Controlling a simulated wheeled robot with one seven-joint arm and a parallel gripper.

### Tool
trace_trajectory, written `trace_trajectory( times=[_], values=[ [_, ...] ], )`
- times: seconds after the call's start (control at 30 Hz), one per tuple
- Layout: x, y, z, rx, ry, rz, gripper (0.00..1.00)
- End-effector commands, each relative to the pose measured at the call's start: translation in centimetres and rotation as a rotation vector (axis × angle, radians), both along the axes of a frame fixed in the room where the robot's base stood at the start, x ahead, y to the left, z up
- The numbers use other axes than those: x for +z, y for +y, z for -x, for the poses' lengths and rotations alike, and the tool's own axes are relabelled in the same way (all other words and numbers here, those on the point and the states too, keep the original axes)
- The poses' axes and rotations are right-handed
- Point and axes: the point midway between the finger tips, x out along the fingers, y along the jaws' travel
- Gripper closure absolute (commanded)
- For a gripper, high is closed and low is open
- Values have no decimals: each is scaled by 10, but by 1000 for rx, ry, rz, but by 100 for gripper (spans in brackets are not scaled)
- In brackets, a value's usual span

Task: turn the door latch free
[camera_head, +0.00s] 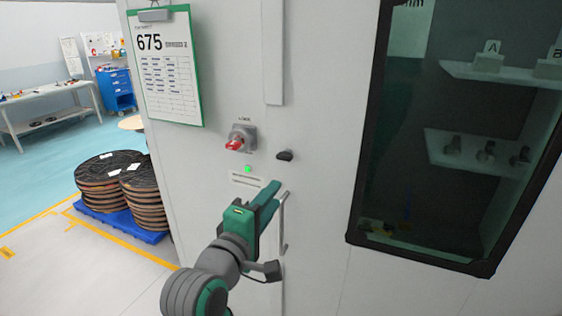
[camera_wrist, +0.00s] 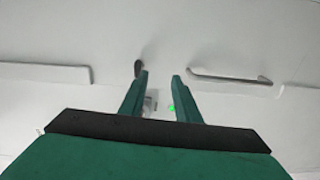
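The door latch appears to be the small dark knob (camera_head: 284,155) on the white cabinet front, right of a red rotary switch (camera_head: 236,142) with a label above it. In the wrist view the dark latch (camera_wrist: 139,67) shows just beyond the left fingertip. My gripper (camera_head: 271,190) has green fingers and is in front of the panel, below the latch in the head view. In the wrist view my gripper (camera_wrist: 161,77) is open, with nothing between its fingertips. I cannot tell whether a finger touches the panel.
A vertical bar handle (camera_head: 284,224) is close to the right of my fingers; it also shows in the wrist view (camera_wrist: 228,77). A green light (camera_head: 248,169) glows below the switch. A dark-framed window (camera_head: 357,150) is at right, a clipboard (camera_head: 170,100) at upper left.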

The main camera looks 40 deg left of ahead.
Motion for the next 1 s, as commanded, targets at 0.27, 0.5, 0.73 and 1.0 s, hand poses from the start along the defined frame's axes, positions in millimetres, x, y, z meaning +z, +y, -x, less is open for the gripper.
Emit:
trace_trajectory(
  times=[0.27, 0.5, 0.73, 1.0],
  values=[
    [45, 11, 19, -5, -26, 43, 70],
    [47, 15, 1, -9, -24, 50, 70],
    [47, 24, -39, -9, -25, 49, 70],
    [47, 33, -75, -7, -25, 48, 70]
  ],
)
